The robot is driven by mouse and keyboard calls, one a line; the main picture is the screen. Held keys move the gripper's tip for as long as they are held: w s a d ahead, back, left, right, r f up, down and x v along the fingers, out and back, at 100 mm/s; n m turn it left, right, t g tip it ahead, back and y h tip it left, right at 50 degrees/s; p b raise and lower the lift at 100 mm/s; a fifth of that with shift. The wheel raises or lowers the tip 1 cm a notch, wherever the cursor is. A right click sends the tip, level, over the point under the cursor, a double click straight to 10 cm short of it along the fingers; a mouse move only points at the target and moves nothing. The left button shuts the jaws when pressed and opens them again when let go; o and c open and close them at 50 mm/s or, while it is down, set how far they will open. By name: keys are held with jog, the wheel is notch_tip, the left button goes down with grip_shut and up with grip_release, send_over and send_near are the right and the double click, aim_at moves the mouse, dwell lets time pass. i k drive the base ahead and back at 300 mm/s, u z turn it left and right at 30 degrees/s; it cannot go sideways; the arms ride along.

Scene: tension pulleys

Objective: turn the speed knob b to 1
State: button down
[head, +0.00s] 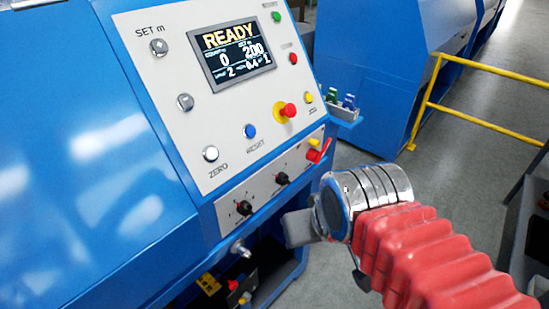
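Two black rotary knobs sit on the lower strip of the grey control panel, a left knob (244,208) and a right knob (281,179). Small marks surround each knob, but I cannot read them or tell which knob is b. My gripper (292,228) is just below and right of the knobs, in front of the machine, apart from the panel in the picture. Its grey finger end points left toward the machine. My wrist hides much of the gripper, so its opening does not show.
The display (231,50) reads READY. A red emergency button (288,110), blue button (250,131) and white button (211,154) are above the knobs. A red lever (320,150) is right of them. A metal stub (240,248) protrudes below. A yellow rail (480,70) stands behind.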

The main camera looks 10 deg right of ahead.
aim_at(245, 208)
jog(key=k, duration=1.35)
jog(key=u, duration=0.1)
jog(key=i, duration=0.35)
jog(key=u, duration=0.65)
jog(key=i, duration=0.8)
jog(key=u, duration=0.3)
